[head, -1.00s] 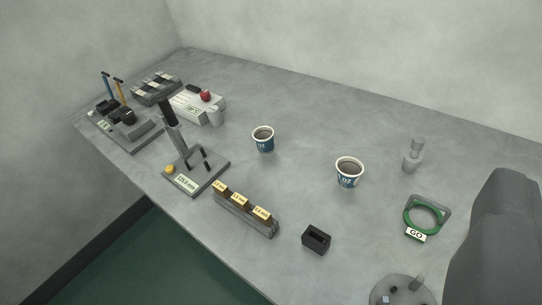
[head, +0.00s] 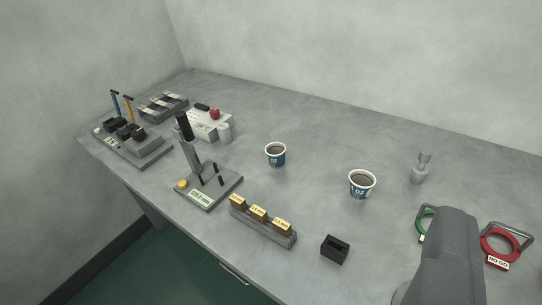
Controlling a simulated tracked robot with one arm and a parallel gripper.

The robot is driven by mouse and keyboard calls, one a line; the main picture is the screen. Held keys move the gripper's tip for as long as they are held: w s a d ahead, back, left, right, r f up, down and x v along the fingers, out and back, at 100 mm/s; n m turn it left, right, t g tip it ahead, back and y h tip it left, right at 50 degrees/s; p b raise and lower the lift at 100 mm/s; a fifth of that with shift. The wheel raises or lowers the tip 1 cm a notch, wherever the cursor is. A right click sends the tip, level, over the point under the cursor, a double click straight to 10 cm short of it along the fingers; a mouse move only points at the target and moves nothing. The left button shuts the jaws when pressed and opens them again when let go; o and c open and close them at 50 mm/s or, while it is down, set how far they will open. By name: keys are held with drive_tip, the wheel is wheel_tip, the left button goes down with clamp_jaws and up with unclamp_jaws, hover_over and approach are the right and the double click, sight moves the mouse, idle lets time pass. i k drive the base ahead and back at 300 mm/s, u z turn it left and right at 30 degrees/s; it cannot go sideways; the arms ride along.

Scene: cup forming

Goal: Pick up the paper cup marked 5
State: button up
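Two white-rimmed paper cups with blue sides stand upright and apart on the grey table. The left cup (head: 275,156) is smaller in the picture, and its mark is too small to read. The right cup (head: 362,186) has a white mark that I cannot read surely; it looks like "02" or "07". I cannot tell which cup is marked 5. Both look dark inside. My gripper is not in view; only a grey link of my arm shows at the lower right.
A black open block (head: 335,250) and a rack with gold blocks (head: 262,224) stand in front of the cups. A lever press (head: 206,187) stands left. A small grey fixture (head: 421,170) and a red NO GO ring (head: 499,247) are right. The table between the cups is clear.

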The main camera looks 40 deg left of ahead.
sight(276, 151)
drive_tip(key=i, duration=0.85)
drive_tip(key=z, duration=0.05)
